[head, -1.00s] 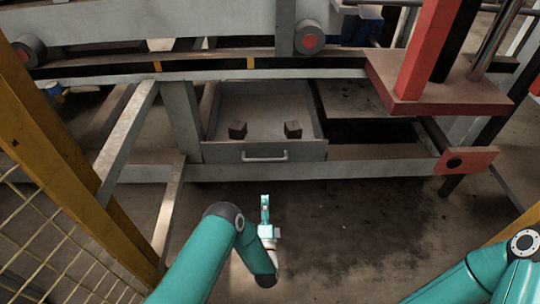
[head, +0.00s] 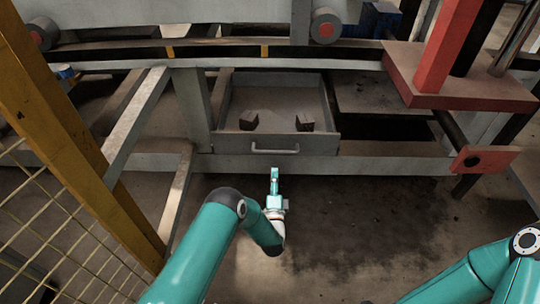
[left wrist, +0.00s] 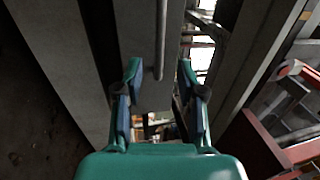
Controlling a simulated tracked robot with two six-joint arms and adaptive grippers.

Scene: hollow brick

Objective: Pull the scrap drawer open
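The scrap drawer (head: 225,146) is a grey metal tray under the bench, with its inside showing from above. Its front carries a pale bar handle (head: 275,151). My left gripper (head: 274,173) is just below the handle in the head view, pointing toward it. In the left wrist view, my left gripper (left wrist: 159,74) has its two fingers apart with nothing between the pads. The handle (left wrist: 160,40) there runs as a thin bar in line with the gap, its near end between the fingertips in the picture; I cannot tell contact. My right gripper is out of view.
Two dark blocks (head: 249,120) (head: 304,122) lie in the drawer. A grey beam (head: 390,165) runs below it. A red post on a plate (head: 460,92) stands right. A yellow post (head: 75,135) and mesh fence (head: 65,225) stand left. The floor in front (head: 370,225) is clear.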

